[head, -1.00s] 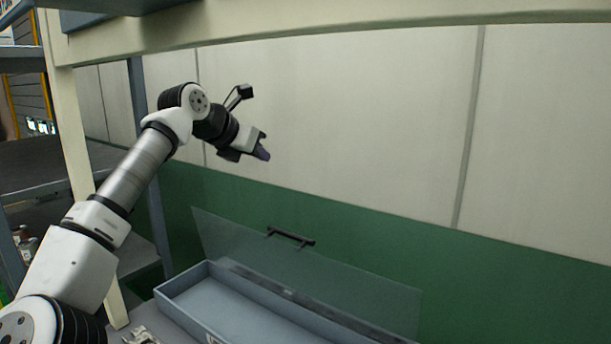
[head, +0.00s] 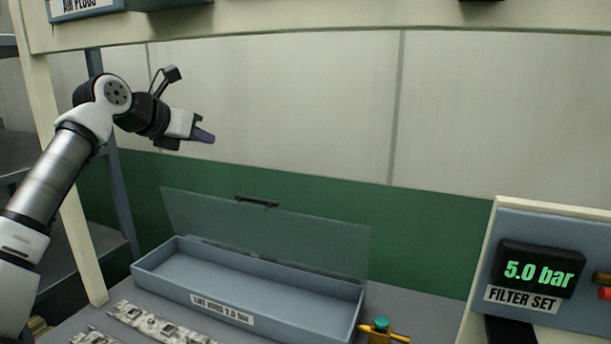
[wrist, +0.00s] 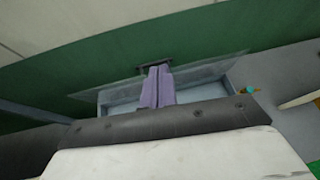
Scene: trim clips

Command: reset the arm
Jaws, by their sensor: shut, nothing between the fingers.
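My gripper (head: 205,136) is raised in the air at the left of the head view, in front of the wall and above the level of the tray. Its purple fingers are together with nothing between them. In the wrist view the closed fingers (wrist: 157,86) point toward the tray and its clear lid, well apart from them. My arm reaches up from the lower left.
A long grey-blue tray (head: 236,313) stands on the bench with its clear lid (head: 290,243) raised. Metal clips (head: 150,322) lie in front. A brass valve with a green top (head: 381,325) is at its right. A display panel (head: 540,268) reads 5.0 bar.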

